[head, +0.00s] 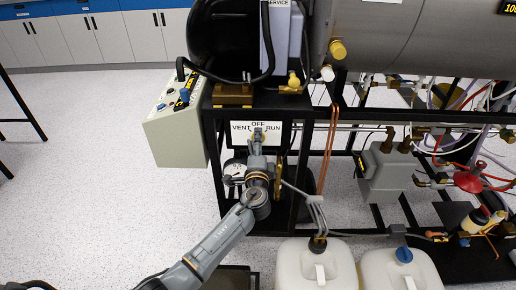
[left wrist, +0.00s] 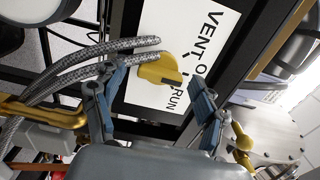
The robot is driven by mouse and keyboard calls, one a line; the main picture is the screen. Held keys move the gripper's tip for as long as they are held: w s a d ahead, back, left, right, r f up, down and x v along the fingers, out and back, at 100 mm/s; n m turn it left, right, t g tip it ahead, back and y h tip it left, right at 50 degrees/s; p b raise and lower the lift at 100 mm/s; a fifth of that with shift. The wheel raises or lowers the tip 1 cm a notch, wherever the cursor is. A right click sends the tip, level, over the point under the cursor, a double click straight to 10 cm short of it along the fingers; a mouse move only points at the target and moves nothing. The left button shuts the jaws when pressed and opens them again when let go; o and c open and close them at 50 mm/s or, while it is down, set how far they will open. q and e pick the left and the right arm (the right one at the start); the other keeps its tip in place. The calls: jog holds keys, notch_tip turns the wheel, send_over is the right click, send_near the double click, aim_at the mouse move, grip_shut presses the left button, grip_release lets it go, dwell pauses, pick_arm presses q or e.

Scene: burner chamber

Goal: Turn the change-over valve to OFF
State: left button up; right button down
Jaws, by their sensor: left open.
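The change-over valve is a yellow knob (left wrist: 160,69) on a white label panel (left wrist: 150,22) reading VENT, OFF and RUN. In the left wrist view, its dark-marked end lies toward the RUN word. In the head view the panel (head: 240,140) is upright on the black frame, with OFF at the top, VENT left and RUN right; my gripper mostly hides the knob there. My left gripper (head: 257,142) is in front of the panel. Its fingers are apart in the left wrist view (left wrist: 158,86), one on each side of the knob; I cannot tell whether they touch it. My right gripper is not in view.
Grey braided hoses (left wrist: 110,52) run close beside one finger. White jugs (head: 316,268) stand below right. The floor at left is clear.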

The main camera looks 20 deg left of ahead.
pick_arm(q)
jog(key=v, duration=1.2)
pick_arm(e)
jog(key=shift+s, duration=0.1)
